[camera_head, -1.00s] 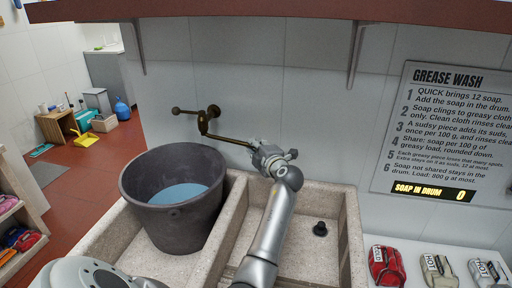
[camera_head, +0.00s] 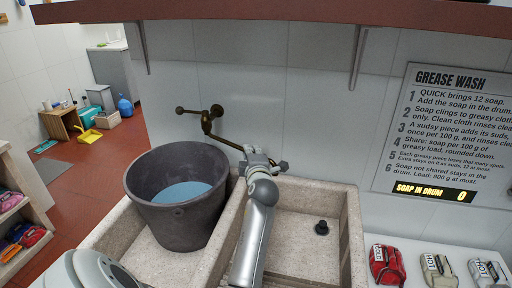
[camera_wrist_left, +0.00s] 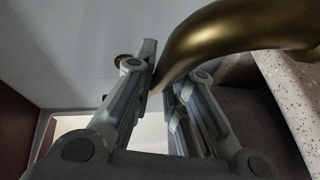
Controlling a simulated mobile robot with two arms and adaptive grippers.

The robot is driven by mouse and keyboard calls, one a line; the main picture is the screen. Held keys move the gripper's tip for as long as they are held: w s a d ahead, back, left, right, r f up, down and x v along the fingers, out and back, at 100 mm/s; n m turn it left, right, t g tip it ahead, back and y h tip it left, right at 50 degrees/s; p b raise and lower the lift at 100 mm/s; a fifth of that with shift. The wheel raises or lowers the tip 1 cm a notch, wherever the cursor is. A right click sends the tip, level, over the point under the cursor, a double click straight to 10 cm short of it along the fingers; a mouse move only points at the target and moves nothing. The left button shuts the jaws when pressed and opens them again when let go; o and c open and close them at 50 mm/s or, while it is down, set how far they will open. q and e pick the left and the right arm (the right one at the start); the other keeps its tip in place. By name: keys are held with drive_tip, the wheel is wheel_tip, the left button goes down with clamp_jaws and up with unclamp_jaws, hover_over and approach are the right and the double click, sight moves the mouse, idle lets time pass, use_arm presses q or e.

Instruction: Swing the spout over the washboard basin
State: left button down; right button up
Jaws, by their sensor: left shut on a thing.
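The brass spout (camera_head: 228,143) runs from the wall tap (camera_head: 212,118) to the right and slightly toward me. My left gripper (camera_head: 258,160) is shut on its outer end, above the back of the stone sink near the divider. In the left wrist view the spout (camera_wrist_left: 232,32) is a thick curved brass pipe passing by the fingers (camera_wrist_left: 160,88); its tip is hidden. The washboard basin (camera_head: 300,232) is the right stone basin, with ridges at its front and a dark drain plug (camera_head: 321,228). My right gripper is not in view.
A dark bucket (camera_head: 153,188) of bluish water stands in the left basin. A shelf (camera_head: 270,12) with brackets hangs above. Labelled packs (camera_head: 386,265) lie on the right counter, below a wall sign (camera_head: 445,130).

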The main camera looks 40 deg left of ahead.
use_arm(q)
drive_tip(key=shift+s+f+m+t+h+p, duration=0.1)
drive_tip(key=shift+s+m+t+h+p, duration=0.5)
drive_tip(key=shift+s, duration=0.3)
drive_tip(key=c, duration=1.5)
unclamp_jaws()
drive_tip(key=shift+o, duration=0.2)
